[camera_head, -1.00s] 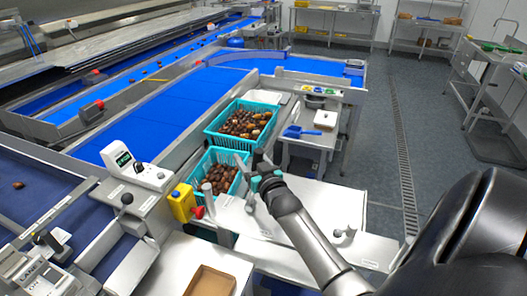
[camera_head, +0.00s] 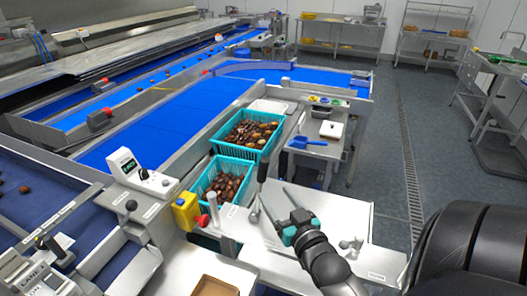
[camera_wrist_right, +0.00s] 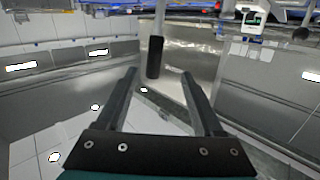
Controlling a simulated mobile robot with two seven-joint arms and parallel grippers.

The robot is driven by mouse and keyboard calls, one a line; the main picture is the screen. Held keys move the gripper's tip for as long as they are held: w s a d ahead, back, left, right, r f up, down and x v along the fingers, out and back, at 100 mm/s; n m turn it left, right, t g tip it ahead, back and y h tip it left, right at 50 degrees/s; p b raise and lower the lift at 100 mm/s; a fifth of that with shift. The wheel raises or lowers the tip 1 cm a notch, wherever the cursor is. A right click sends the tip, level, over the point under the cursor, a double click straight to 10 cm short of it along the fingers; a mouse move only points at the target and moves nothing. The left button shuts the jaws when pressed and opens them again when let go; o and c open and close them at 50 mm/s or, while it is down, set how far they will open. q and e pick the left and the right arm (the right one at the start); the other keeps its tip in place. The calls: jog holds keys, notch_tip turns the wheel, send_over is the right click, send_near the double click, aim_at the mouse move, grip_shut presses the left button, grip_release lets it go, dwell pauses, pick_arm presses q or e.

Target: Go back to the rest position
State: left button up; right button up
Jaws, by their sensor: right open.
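My right gripper (camera_head: 274,198) is open and empty in the head view, above the white worktop to the right of the near teal crate. Its two fingers point away from me and stand well apart. In the right wrist view, the open fingers (camera_wrist_right: 158,75) frame a post with a black grip (camera_wrist_right: 155,57). The same black-handled lever (camera_head: 262,170) stands close by the fingertips in the head view; I cannot tell whether they touch. My left gripper is in neither view.
The near teal crate (camera_head: 204,184) and far teal crate (camera_head: 214,143) hold dates. A yellow box (camera_head: 185,211) stands left of the near crate. Blue conveyors (camera_head: 180,120) run on the left. Floor (camera_head: 385,160) is open at right.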

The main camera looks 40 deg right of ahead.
jog(key=s+a+f+n+g+y, duration=0.35)
jog(key=a+f+g, duration=0.3)
jog(key=a, duration=0.45)
jog(key=s+a+f+n+g+y, duration=0.25)
jog(key=s+a+g, duration=0.55)
jog(key=s, duration=0.4)
notch_tip(320, 180, down, 35)
jog(key=s+b, duration=0.3)
jog(key=b, duration=0.9)
jog(key=s+d+f+b, duration=0.1)
jog(key=s+f+b, duration=0.3)
jog(key=s+f, duration=0.3)
jog(key=s+d+f+g+h+b, duration=0.1)
jog(key=s+f+b, duration=0.4)
jog(key=f, duration=1)
jog(key=shift+s+f, duration=0.15)
jog(key=shift+s, duration=1.05)
